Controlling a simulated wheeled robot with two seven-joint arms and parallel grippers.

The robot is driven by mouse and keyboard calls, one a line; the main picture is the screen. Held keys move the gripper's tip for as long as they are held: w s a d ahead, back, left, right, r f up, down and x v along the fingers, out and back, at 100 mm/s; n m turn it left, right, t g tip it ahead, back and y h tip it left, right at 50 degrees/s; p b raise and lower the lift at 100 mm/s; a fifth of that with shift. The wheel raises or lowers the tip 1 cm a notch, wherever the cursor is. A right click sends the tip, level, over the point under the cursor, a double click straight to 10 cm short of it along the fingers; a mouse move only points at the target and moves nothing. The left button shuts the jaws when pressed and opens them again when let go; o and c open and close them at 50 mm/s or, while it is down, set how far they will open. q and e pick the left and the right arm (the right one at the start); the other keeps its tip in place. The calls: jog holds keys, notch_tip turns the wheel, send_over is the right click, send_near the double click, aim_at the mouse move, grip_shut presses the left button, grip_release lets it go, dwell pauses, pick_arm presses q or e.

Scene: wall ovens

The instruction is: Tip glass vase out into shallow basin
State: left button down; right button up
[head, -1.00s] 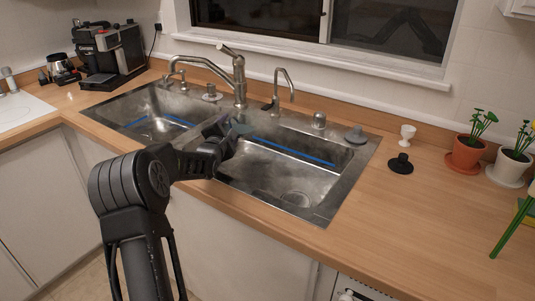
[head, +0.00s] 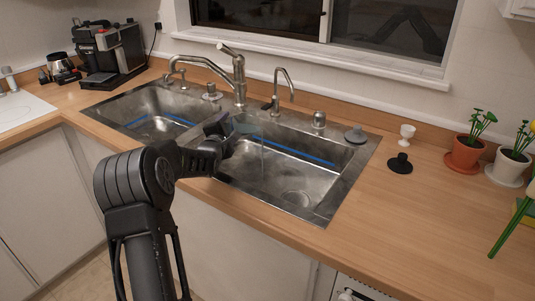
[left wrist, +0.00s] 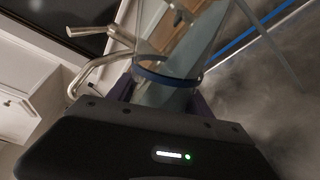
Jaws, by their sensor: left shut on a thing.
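The shallow basin (head: 290,180) is the right-hand bowl of the steel sink, with a blue line along its back wall and a round drain. My left gripper (head: 228,130) is over the divider and left side of this bowl. It is shut on the glass vase (head: 247,129), which is see-through and faint in the head view. The left wrist view shows the vase (left wrist: 165,92) between the fingers, with a dark blue band around it. The vase looks tilted toward the bowl, but its rim and any contents cannot be made out. My right gripper is not in view.
The faucet (head: 240,80) and a smaller tap (head: 283,90) stand behind the sink. A second bowl (head: 150,110) lies left. A black stopper (head: 400,164), white cup (head: 407,134) and potted plants (head: 465,155) stand right. The front right counter (head: 400,230) is clear.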

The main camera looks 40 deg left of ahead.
pick_arm(q)
jog(key=shift+r+m, duration=0.15)
jog(key=shift+m, duration=0.15)
dwell(0.4)
jog(key=shift+w+d+f+m+b, duration=0.25)
jog(key=shift+d+f+m+b, duration=0.4)
jog(key=shift+b, duration=0.85)
jog(key=shift+w+d+m+y+b, duration=0.1)
jog(key=shift+m+y+b, duration=0.1)
jog(key=shift+m+b, duration=0.5)
jog(key=shift+w+d+m+y+b, duration=0.1)
jog(key=shift+m+y+b, duration=0.1)
jog(key=shift+m+b, duration=0.5)
dwell(0.6)
jog(key=n+p, duration=0.1)
jog(key=p, duration=0.1)
jog(key=a+n+p, duration=0.1)
jog(key=p, duration=0.1)
jog(key=shift+s+r+n+h, duration=0.25)
jog(key=shift+r+n+h, duration=0.05)
jog(key=shift+n, duration=0.05)
jog(key=shift+f, duration=0.25)
